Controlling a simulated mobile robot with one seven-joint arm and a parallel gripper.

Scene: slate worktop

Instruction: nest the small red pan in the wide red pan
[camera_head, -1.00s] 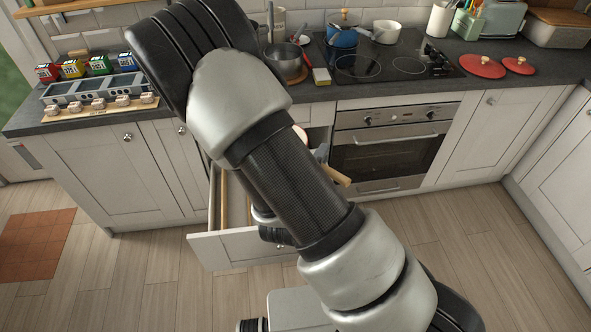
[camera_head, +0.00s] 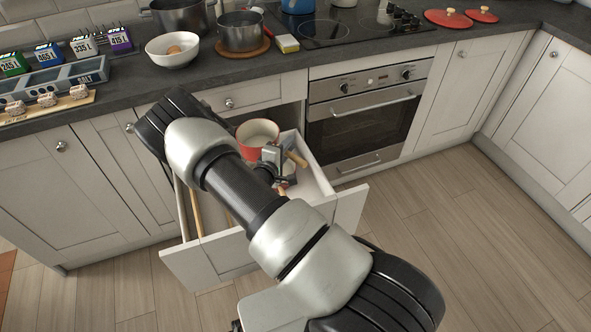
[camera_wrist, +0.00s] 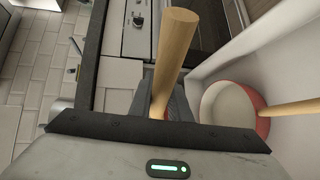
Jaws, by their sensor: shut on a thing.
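The small red pan (camera_head: 258,135), cream inside, hangs at the back of the open drawer in the head view. My gripper (camera_head: 271,158) is shut on its wooden handle, whose end sticks out to the right. In the wrist view that handle (camera_wrist: 177,45) rises from between the fingers (camera_wrist: 170,100); the pan's bowl is out of that view. The wide red pan (camera_wrist: 228,104), also cream inside, lies in the drawer beside the right wall, its wooden handle pointing right in the wrist view. In the head view it is mostly hidden behind my gripper.
The open drawer (camera_head: 215,252) has long wooden pieces in its left part. The worktop edge is just behind it, with a white bowl (camera_head: 160,58) and a steel pot (camera_head: 243,35). The oven (camera_head: 362,115) is at the right. The floor right of the drawer is clear.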

